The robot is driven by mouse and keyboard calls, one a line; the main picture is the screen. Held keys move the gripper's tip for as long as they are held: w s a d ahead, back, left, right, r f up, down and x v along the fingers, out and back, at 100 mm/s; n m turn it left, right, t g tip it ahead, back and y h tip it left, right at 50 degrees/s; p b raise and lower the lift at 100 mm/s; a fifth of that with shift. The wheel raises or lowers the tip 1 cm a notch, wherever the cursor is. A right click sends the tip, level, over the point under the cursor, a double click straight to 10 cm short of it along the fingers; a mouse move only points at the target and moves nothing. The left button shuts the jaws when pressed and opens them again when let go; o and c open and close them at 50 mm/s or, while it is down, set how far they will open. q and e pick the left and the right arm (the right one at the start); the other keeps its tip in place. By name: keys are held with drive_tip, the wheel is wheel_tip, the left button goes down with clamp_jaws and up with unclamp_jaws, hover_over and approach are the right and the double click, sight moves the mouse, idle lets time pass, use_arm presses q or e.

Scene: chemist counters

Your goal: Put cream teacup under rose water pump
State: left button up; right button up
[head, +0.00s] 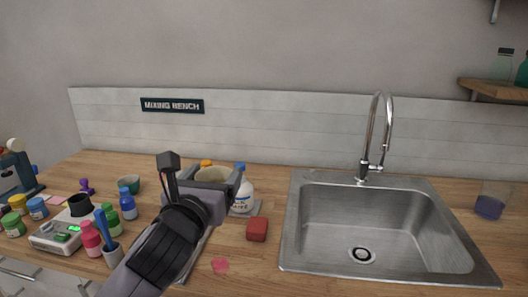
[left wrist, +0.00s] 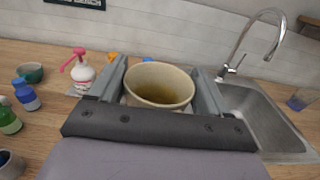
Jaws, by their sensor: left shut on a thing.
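The cream teacup (head: 213,174) is held in my left gripper (head: 203,180), partly hidden by the jaws in the head view. In the left wrist view the cup (left wrist: 160,86) is upright between the two fingers of the gripper (left wrist: 159,80), with a brownish-yellow inside. A white bottle with a pink pump head (left wrist: 83,72) stands just left of the gripper in the left wrist view, apart from the cup. I take it for the rose water pump, but its label is unreadable. My arm hides it in the head view. My right gripper is not in view.
A white bottle with a blue cap (head: 243,192) stands close behind the gripper. A red block (head: 257,229) and a pink spill (head: 220,265) lie nearby. The sink (head: 297,225) is to the right. Several small bottles and a scale (head: 52,240) crowd the left.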

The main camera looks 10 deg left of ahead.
use_arm(q)
drive_tip(key=s+a+f, duration=0.2)
drive_tip(key=s+f, duration=0.4)
drive_tip(key=f, duration=0.2)
drive_tip(key=s+a+f, duration=0.3)
drive_tip(key=s+f, duration=0.3)
drive_tip(key=f, duration=0.2)
drive_tip(key=shift+s+a+f+y, duration=0.15)
drive_tip(key=shift+a+f+y, duration=0.05)
drive_tip(key=shift+f+y, duration=0.15)
